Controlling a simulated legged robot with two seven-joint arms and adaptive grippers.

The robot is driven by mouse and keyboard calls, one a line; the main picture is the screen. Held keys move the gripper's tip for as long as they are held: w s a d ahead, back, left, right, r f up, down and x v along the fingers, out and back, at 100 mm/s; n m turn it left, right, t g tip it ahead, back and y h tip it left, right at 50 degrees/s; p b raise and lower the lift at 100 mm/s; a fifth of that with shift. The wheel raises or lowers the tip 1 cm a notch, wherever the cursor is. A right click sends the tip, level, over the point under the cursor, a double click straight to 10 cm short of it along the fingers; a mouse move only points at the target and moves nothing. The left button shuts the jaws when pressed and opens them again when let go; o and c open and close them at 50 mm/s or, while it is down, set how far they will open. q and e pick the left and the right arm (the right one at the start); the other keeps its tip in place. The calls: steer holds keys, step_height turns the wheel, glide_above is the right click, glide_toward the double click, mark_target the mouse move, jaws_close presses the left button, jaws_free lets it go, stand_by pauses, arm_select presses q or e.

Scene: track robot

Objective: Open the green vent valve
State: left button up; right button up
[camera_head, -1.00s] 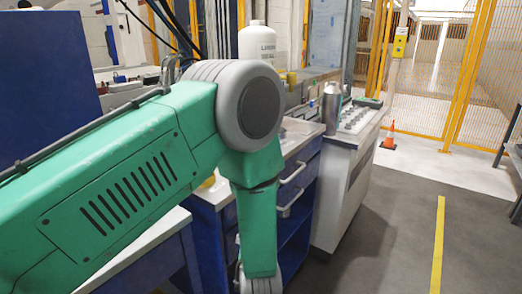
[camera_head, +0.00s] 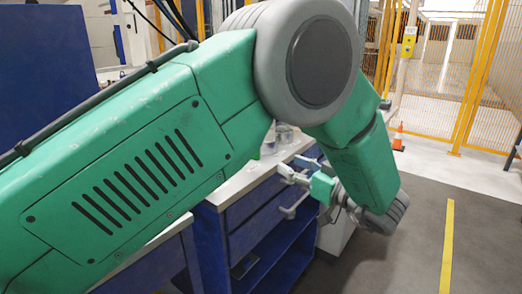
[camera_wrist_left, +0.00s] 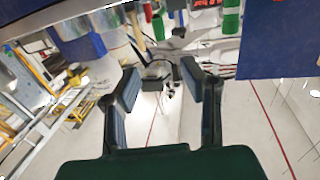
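No green vent valve can be made out for certain in either view. The wrist view shows small green items (camera_wrist_left: 230,22) at the top, but I cannot tell what they are. My left gripper (camera_head: 297,170) is small in the head view, in front of the blue cabinet near its drawer handles. In the left wrist view my left gripper (camera_wrist_left: 158,78) has its two fingers apart with nothing held between them. My green left arm hides much of the bench in the head view. My right gripper is in neither view.
A blue cabinet (camera_head: 262,222) with drawers and handles stands under the bench top (camera_head: 235,186). An orange cone (camera_head: 398,138) stands by the yellow mesh fence (camera_head: 480,60). The grey floor with a yellow line (camera_head: 446,245) is clear at right.

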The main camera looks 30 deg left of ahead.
mark_target(259, 150)
arm_select(q)
steer(key=b+x, duration=0.1)
steer(key=x, duration=1.1)
steer(key=shift+a+f+b, duration=0.1)
steer(key=shift+a+b, duration=0.2)
steer(key=shift+a, duration=0.05)
jaws_close()
